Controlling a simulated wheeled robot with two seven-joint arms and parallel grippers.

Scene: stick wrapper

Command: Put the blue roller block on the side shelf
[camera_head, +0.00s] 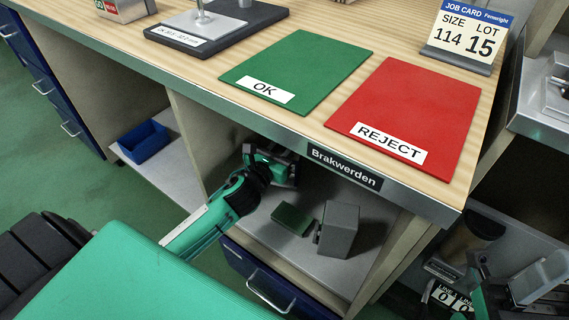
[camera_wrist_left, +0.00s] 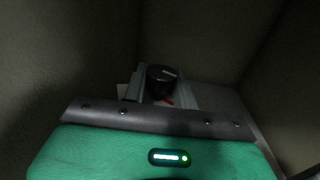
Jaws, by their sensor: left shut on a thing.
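No block that is clearly blue shows in either view. My left gripper (camera_head: 284,168) reaches into the open compartment under the bench top, at its left side. It is shut on a grey part with a black knob (camera_wrist_left: 162,80), which shows just past the gripper's edge in the left wrist view; its colour is hard to tell in the shade. On the compartment shelf (camera_head: 268,236), right of the gripper and apart from it, are a flat green block (camera_head: 291,219) and a taller grey block (camera_head: 339,229).
The bench top carries a green OK mat (camera_head: 300,68), a red REJECT mat (camera_head: 415,103) and a job card (camera_head: 466,35). A blue bin (camera_head: 143,142) stands on the lower shelf at left. The compartment's front edge, labelled Brakwerden (camera_head: 344,168), overhangs the arm. Dark walls stand close around the gripper.

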